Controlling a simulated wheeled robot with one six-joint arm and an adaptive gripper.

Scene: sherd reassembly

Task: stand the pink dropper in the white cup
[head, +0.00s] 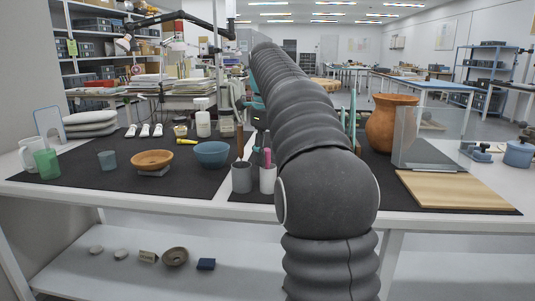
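The white cup (267,181) stands near the table's front edge, just left of my arm. A slim pink thing, which looks like the pink dropper (267,158), rises upright from the cup's mouth. Its lower part is hidden by the cup wall. A darker thin tool also shows just behind or in the cup; I cannot tell which.
A grey cup (242,178) with a brown-handled tool stands left of the white cup. A blue bowl (211,154), an orange bowl (152,160) and a green cup (47,164) are further left. A terracotta pot (391,123), clear panel (430,139) and wooden board (455,190) are right.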

